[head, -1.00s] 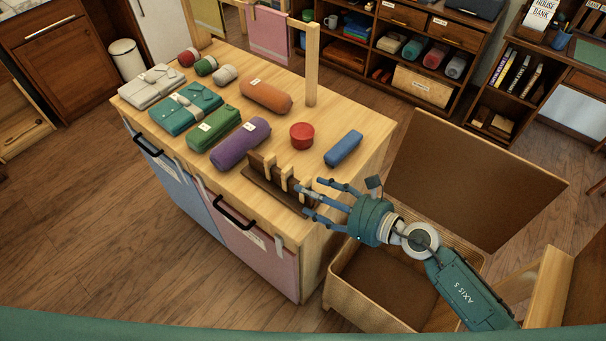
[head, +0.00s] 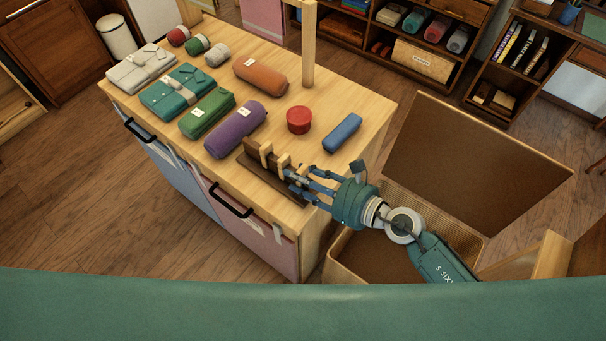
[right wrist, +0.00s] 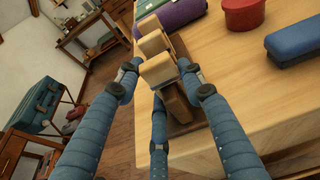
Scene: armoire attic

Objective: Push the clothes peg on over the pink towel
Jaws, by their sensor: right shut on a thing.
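A dark brown peg rack (head: 262,184) stands at the front right of the table, with pale wooden clothes pegs upright in it. My right gripper (head: 298,176) is at the rack's right end, shut on the nearest clothes peg (right wrist: 160,72). In the right wrist view the fingers (right wrist: 162,85) close around that peg, which still stands at the rack. Another peg (right wrist: 150,44) is just beyond it. My left gripper is not in view.
A wooden post (head: 308,45) rises from the table's far edge. An open crate (head: 375,255) stands to the right.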

